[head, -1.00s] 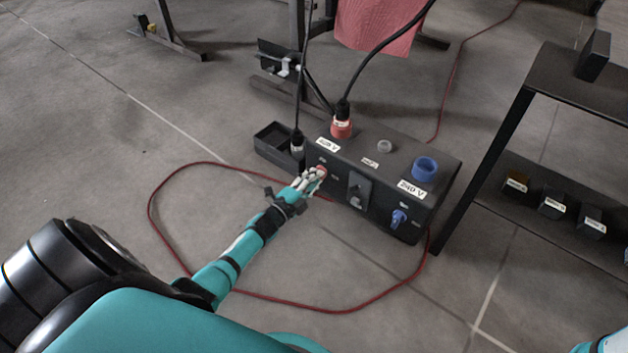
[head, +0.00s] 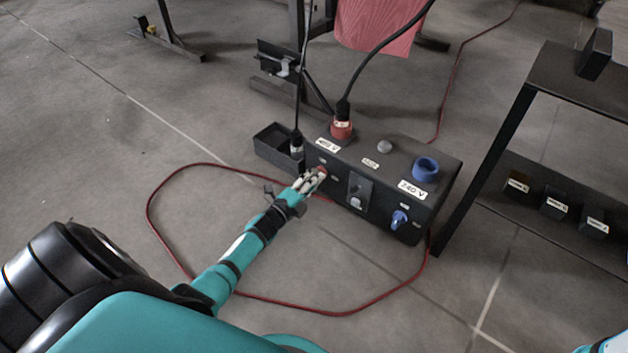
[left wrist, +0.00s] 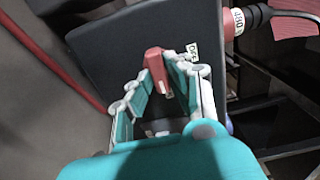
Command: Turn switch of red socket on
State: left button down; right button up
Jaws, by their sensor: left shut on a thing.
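The dark power box (head: 330,180) stands on the floor, with a red socket (head: 341,129) on top and a plug with a black cable (head: 344,106) in it. The red switch (left wrist: 155,62) is on the front face of the box below this socket. My left gripper (head: 316,178) reaches it from the front. In the left wrist view, the fingers of the left gripper (left wrist: 158,72) are closed around the red switch, one on each side. In the head view the fingers mostly cover the switch. My right gripper is out of view.
A blue socket (head: 425,168) and a blue switch (head: 399,218) are on the right part of the box. A small black tray (head: 268,141) adjoins its left end. A red cable (head: 150,213) loops on the floor. A dark shelf (head: 520,110) stands at right.

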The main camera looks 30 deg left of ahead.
pick_arm(q)
jog(key=c, duration=1.3)
grip_release()
jog(key=s, duration=0.7)
jog(key=shift+s+a, duration=0.25)
